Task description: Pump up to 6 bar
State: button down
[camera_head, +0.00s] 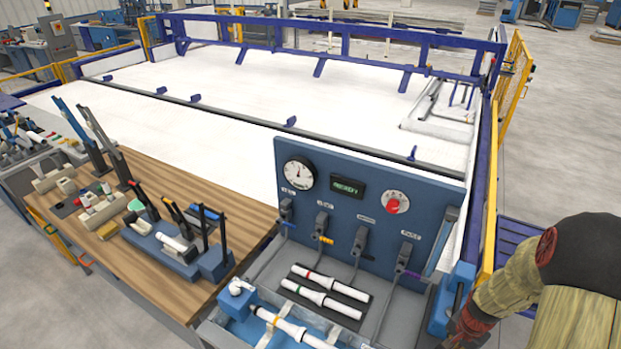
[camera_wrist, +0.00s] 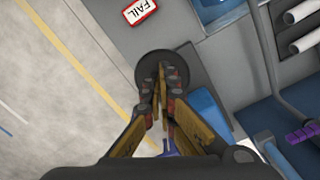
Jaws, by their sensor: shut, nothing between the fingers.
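The blue test panel (camera_head: 345,222) carries a round white gauge (camera_head: 299,173), a small display (camera_head: 347,187) with green text and a red knob (camera_head: 394,202). The gauge needle points roughly upward; I cannot read its value. Valves stand below, one with a yellow handle (camera_head: 323,239) and one with a purple handle (camera_head: 408,272), also in the wrist view (camera_wrist: 302,134). A blue upright part (camera_head: 452,299) stands at the station's right end. My gripper (camera_wrist: 161,72) is shut and empty, its tips over a dark round disc (camera_wrist: 145,76). Whether they touch is unclear.
A white pipe with a red band (camera_head: 330,283) lies on a dark pad beside a green-banded one (camera_head: 318,299). Another pipe (camera_head: 293,327) lies in the front trough. A FAIL sign (camera_wrist: 140,11) lies near the disc. The wooden workbench (camera_head: 243,205) stands left.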

jog(key=shift+f+b, duration=1.15)
jog(key=shift+f, duration=0.5)
jog(key=r+p, duration=0.2)
jog(key=r, duration=0.1)
jog(key=r+p, duration=0.1)
jog(key=r, duration=0.1)
jog(key=r+p, duration=0.2)
jog(key=r, duration=0.1)
jog(key=shift+s+a+r+p, duration=0.2)
jog(key=shift+s+r+p, duration=0.1)
jog(key=shift+s+p, duration=0.05)
notch_tip(320, 180, up, 6)
jog(key=p, duration=0.4)
